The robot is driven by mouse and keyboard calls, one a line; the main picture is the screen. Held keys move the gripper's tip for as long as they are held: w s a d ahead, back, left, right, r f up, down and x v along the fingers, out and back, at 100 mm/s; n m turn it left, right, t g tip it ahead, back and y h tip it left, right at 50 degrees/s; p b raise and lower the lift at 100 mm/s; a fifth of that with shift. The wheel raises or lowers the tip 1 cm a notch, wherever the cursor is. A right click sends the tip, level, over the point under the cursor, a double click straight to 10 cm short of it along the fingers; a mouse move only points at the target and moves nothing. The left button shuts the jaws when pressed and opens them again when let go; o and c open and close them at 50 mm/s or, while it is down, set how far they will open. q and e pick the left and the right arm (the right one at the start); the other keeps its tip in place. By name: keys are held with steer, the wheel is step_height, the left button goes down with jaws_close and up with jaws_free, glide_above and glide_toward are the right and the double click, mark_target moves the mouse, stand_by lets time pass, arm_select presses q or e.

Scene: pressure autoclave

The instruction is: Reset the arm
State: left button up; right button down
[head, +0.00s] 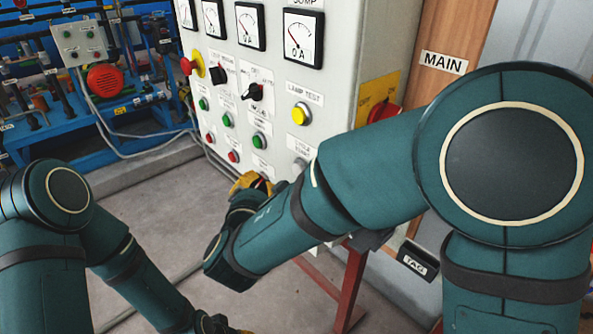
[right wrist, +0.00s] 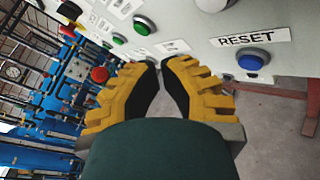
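My right gripper (head: 252,183) is at the lower front of the grey control panel (head: 345,95), partly hidden by my right arm in the head view. In the right wrist view its yellow, black-padded fingers (right wrist: 160,63) come together at the tips with nothing between them. A blue button (right wrist: 252,61) under a RESET label (right wrist: 252,40) is on the panel, to the right of the fingertips and apart from them. I cannot make out this button in the head view. My left gripper (head: 222,325) shows only in part at the bottom edge.
The panel carries gauges (head: 303,37), a yellow lamp-test button (head: 301,114), rotary switches (head: 258,91) and rows of green and red buttons. A red stand (head: 350,290) is below it. Blue machinery (head: 125,130) stands at left. Grey floor (head: 165,190) is open between.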

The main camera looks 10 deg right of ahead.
steer(key=s+d+f+m+g+h, duration=0.15)
steer(key=d+f+g, duration=0.25)
steer(key=f, duration=0.4)
steer(key=s+d+f+m+g, duration=0.2)
steer(key=d+f+g, duration=0.2)
steer(key=f, duration=0.3)
steer(key=s+f+m+g+y, duration=0.8)
steer(key=s+f+m+g, duration=0.2)
steer(key=s+f+m, duration=0.6)
steer(key=w+d+f+m+t, duration=0.2)
steer(key=d+f+m+t, duration=0.1)
steer(key=m, duration=0.6)
steer(key=shift+d+f, duration=0.7)
steer(key=shift+f, duration=0.45)
